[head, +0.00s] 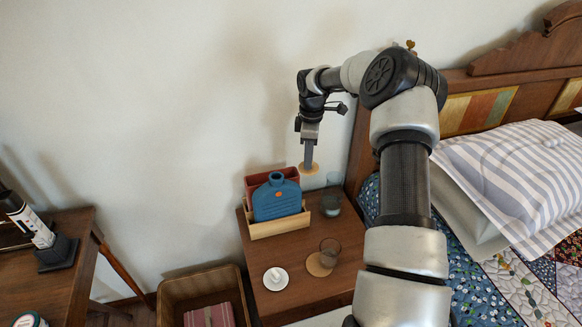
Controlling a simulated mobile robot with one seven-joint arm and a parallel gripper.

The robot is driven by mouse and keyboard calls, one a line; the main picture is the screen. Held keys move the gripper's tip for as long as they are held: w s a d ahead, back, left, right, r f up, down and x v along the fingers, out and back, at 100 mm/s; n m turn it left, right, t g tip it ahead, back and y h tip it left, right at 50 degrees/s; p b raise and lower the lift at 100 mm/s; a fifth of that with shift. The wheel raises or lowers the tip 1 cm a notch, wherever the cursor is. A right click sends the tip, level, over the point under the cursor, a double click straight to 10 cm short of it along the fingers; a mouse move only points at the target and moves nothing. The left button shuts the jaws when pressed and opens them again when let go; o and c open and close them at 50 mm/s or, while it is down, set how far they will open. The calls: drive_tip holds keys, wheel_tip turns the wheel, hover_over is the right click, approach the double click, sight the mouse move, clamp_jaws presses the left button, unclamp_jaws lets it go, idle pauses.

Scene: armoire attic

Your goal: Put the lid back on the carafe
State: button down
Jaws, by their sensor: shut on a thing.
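My gripper (308,158) points down above the nightstand, shut on a round, tan, wood-coloured disc that looks like the lid (314,171). The lid is held roughly flat in the air. A clear glass vessel with a greenish tint (331,206), which looks like the carafe, stands upright at the nightstand's back right. Its top shows no cover. In the picture the lid is above and slightly left of the vessel, apart from it. The exact height of the gap cannot be told from this view.
The nightstand (262,259) also holds a wooden organiser (279,227) with a blue bottle-shaped item (276,200), a small glass (329,249) on a round coaster (317,266), and a white dish (275,279). The bed (500,262) is right, a basket (196,287) left, the wall behind.

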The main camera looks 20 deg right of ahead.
drive_tip(key=w+d+f+n+p, duration=0.1)
drive_tip(key=w+d+n+p, duration=0.1)
drive_tip(key=d+n, duration=0.65)
wheel_tip(320, 180, down, 7)
drive_tip(key=d+m+b, duration=0.2)
drive_tip(key=b, duration=0.1)
drive_tip(key=shift+s+m, duration=0.15)
drive_tip(key=shift+m, duration=0.2)
drive_tip(key=shift+d+r, duration=0.1)
drive_tip(key=shift+f+b, duration=0.2)
drive_tip(key=shift+b, duration=0.65)
idle(1.6)
idle(0.4)
drive_tip(key=c, duration=1)
unclamp_jaws()
drive_tip(key=shift+c, duration=0.2)
drive_tip(key=shift+r, duration=0.1)
